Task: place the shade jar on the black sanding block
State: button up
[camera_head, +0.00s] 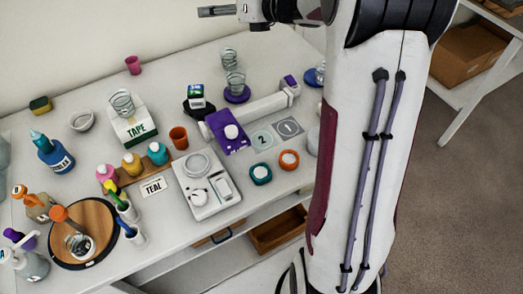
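Three small jars stand in a row on a wooden strip (139,176): a pink jar (107,174), a yellow jar (131,165) and a teal jar (157,154). A card reading TEAL (153,187) lies in front of them. A black piece (190,112) shows at the back middle, under or beside a small green-and-white box (196,96); I cannot tell for sure whether it is the sanding block. My gripper (203,12) is at the top edge, above and away from the jars. No held thing shows, and its finger opening is unclear.
A round wooden board (98,215) with bottles is front left. My arm hides the right side.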

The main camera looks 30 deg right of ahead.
jog(key=s+d+r+m+t+h, duration=0.25)
jog(key=r+m+h, duration=0.25)
jog(key=r+m, duration=0.4)
jog(key=s+m+g+h, duration=0.2)
jog(key=s+m+h, duration=0.2)
jog(key=s+m, duration=0.7)
jog(key=s+a+f+m+g+y, duration=0.1)
jog(key=s+a+f+m, duration=0.3)
jog(key=s, duration=0.5)
jog(key=s+a+f+m+g+y, duration=0.1)
jog(key=s+a+f+m+g, duration=0.3)
jog(key=s+m, duration=0.3)
jog(key=s+a+f+m+g+y, duration=0.1)
jog(key=s+a+f+m, duration=0.4)
jog(key=s, duration=0.6)
jog(key=shift+s+a+f+m+g, duration=0.25)
jog(key=shift+f+m+g, duration=0.2)
jog(key=shift+g, duration=0.3)
